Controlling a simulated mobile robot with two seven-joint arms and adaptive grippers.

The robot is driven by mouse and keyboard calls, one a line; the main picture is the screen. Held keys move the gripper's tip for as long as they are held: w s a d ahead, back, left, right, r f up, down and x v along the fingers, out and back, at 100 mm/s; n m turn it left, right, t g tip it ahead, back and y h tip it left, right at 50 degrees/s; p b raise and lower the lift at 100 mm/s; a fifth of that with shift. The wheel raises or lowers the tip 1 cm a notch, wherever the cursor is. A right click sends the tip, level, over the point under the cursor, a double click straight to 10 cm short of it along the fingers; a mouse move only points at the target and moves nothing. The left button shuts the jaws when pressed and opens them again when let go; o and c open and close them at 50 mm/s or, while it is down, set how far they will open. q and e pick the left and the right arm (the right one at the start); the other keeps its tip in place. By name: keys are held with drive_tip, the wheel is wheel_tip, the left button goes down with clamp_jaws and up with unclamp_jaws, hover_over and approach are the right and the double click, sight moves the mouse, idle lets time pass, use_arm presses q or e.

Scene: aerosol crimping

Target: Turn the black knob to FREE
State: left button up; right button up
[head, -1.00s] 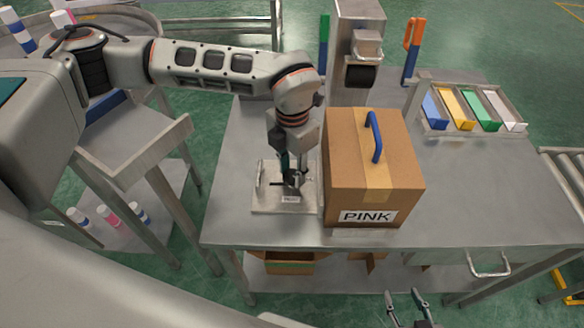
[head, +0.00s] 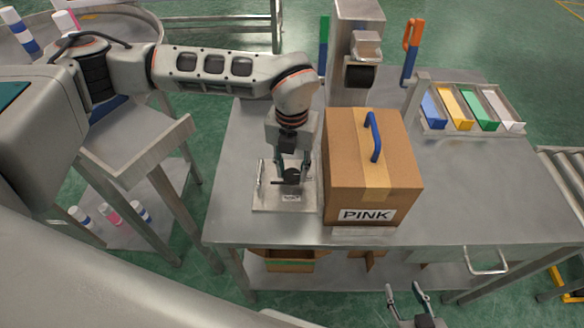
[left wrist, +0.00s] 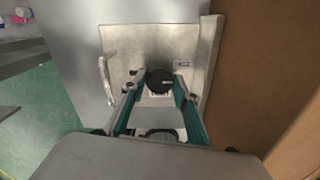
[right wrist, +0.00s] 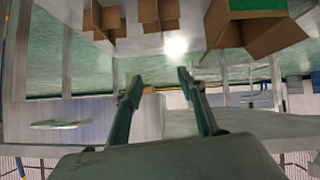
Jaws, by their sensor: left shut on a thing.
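The black knob (left wrist: 158,80) sits on a pale metal plate (left wrist: 118,45) and carries a small light mark towards its right side. It also shows in the head view (head: 292,176). My left gripper (head: 292,172) reaches down from above and is shut on the knob, one finger at each side; it also shows in the left wrist view (left wrist: 160,79). Small labels lie on the plate beside the knob, too small to read. My right gripper (head: 410,291) is open and empty in front of the table; its spread fingers also show in the right wrist view (right wrist: 159,82).
A cardboard box (head: 350,180) labelled PINK, with a blue handle (head: 374,140), stands close to the right of the plate. A grey press-like machine (head: 358,45) stands behind it. A rack with coloured bins (head: 425,130) is at the back right. The table's right part is clear.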

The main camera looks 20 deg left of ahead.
sight(292, 175)
idle(0.4)
use_arm(q)
drive_tip(key=o, duration=1.1)
wheel_tip(292, 175, up, 12)
drive_tip(key=shift+r, duration=0.1)
drive_tip(key=shift+s, duration=0.1)
